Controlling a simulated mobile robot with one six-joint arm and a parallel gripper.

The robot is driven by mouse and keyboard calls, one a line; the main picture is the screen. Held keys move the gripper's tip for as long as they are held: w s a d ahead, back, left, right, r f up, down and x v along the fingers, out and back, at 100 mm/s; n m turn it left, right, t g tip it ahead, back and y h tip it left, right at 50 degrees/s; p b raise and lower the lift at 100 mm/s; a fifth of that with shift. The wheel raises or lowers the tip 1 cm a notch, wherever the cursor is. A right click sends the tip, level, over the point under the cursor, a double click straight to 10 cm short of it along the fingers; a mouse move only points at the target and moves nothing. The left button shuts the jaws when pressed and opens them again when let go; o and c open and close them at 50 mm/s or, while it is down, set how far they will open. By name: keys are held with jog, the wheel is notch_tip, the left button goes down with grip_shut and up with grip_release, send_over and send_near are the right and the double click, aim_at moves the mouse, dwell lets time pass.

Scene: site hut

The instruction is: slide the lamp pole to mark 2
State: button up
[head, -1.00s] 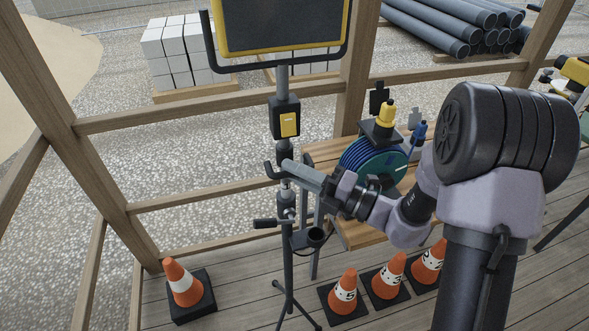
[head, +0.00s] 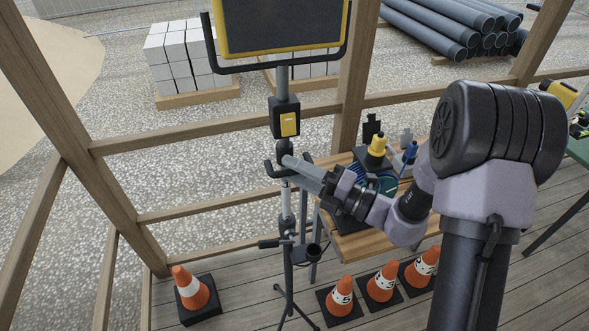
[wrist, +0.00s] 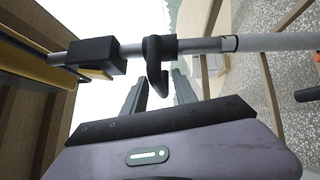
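The lamp pole (head: 286,200) is an upright grey tube rising from a dark tripod clamp (head: 286,248). A yellow-framed lamp (head: 282,25) tops it. Below the lamp is a black box with a yellow face (head: 285,118). A black hooked handle (head: 272,168) sits under it. My gripper (head: 287,162) reaches it from the right. A dark ring mark (wrist: 231,43) shows on the pole there; I cannot read a number.
A side handle (head: 268,243) sticks out left of the clamp. A wooden bench (head: 350,245) with tools is partly behind my arm. Several orange cones stand on the deck, one at the left (head: 190,288). Timber rails (head: 215,130) run behind the pole.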

dwell(0.4)
jog(key=v, duration=1.7)
jog(key=shift+d, duration=0.2)
